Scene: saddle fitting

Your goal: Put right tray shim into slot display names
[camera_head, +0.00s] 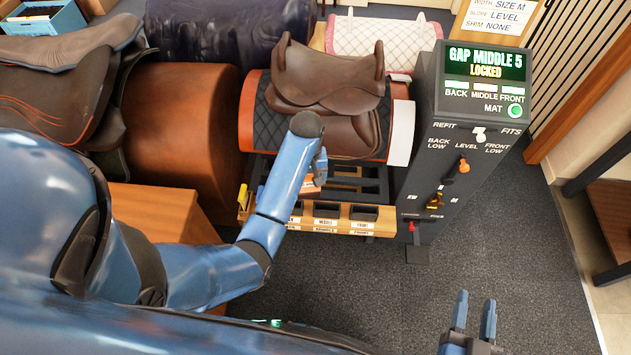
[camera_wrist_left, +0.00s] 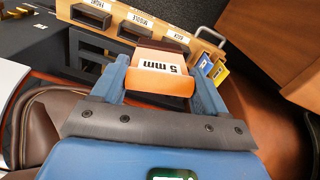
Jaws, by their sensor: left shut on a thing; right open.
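My left gripper (camera_head: 318,172) is shut on an orange shim (camera_wrist_left: 165,75) marked "5 mm", which shows between its two fingers in the left wrist view. In the head view only a small part of the shim (camera_head: 309,187) shows beside the fingers, above the slot rack. The wooden slot rack (camera_head: 345,225) has dark slots labelled back, middle and front. In the wrist view the shim covers part of the rack near the back label. The display (camera_head: 485,64) reads "GAP MIDDLE 5 LOCKED". My right gripper (camera_head: 473,315) is open and empty, over the floor at lower right.
A brown saddle (camera_head: 325,75) sits on the stand behind the rack. The grey control post (camera_head: 455,190) with levers stands right of it. Blue (camera_wrist_left: 205,64) and yellow (camera_wrist_left: 219,72) pieces stand at the rack's end. The carpet (camera_head: 350,290) in front is clear.

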